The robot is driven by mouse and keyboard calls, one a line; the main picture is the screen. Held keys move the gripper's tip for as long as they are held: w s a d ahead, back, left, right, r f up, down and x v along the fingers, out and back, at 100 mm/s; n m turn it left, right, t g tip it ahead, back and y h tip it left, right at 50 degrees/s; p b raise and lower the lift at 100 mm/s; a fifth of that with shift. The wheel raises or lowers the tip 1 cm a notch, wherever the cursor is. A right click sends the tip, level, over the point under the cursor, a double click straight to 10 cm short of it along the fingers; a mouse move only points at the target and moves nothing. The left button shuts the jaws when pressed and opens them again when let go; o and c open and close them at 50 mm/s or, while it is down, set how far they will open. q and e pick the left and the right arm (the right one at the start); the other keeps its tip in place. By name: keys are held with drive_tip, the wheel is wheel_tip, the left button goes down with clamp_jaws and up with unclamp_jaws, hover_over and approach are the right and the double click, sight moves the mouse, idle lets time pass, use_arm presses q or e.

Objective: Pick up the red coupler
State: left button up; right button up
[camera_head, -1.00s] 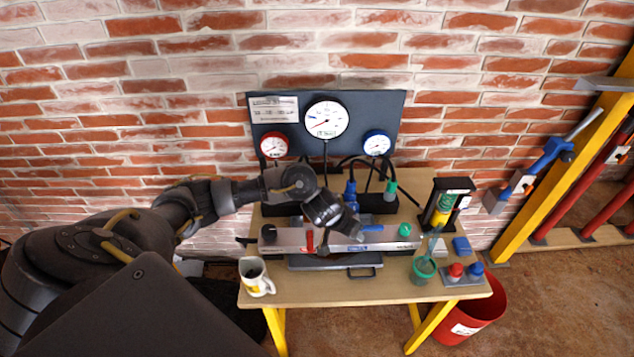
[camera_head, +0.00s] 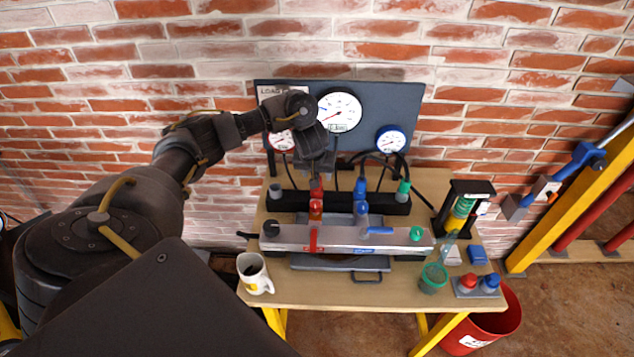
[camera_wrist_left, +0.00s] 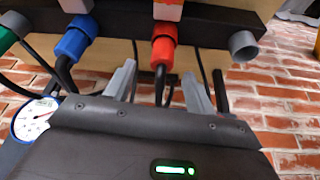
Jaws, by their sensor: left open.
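The red coupler (camera_head: 316,190) stands at the black rail at the back of the table, left of the blue coupler (camera_head: 361,188). My left gripper (camera_head: 316,172) is just above and behind it and hides its upper part. In the left wrist view, the red coupler (camera_wrist_left: 163,45) with its black hose lies ahead of the fingers. There the left gripper (camera_wrist_left: 158,76) is open, with one finger on each side of the hose. I cannot tell whether the fingers touch it. My right gripper is not in view.
A gauge panel (camera_head: 408,107) stands close behind the gripper. A silver manifold bar (camera_head: 345,238) with red and blue levers lies in front. A green coupler (camera_head: 403,190) is at the right, a mug (camera_head: 255,272) at the front left.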

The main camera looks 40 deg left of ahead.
use_arm(q)
drive_tip(key=shift+w+f, duration=0.1)
drive_tip(key=shift+f, duration=0.1)
drive_tip(key=shift+a+f+b, duration=0.1)
drive_tip(key=shift+f+b, duration=0.2)
drive_tip(key=b+x, duration=0.1)
drive_tip(key=x, duration=0.3)
drive_tip(key=shift+w+a+f, duration=0.1)
drive_tip(key=shift+a+f, duration=0.1)
drive_tip(key=shift+f, duration=0.05)
drive_tip(key=shift+r, duration=0.1)
drive_tip(key=shift+c, duration=0.5)
drive_tip(key=c, duration=1)
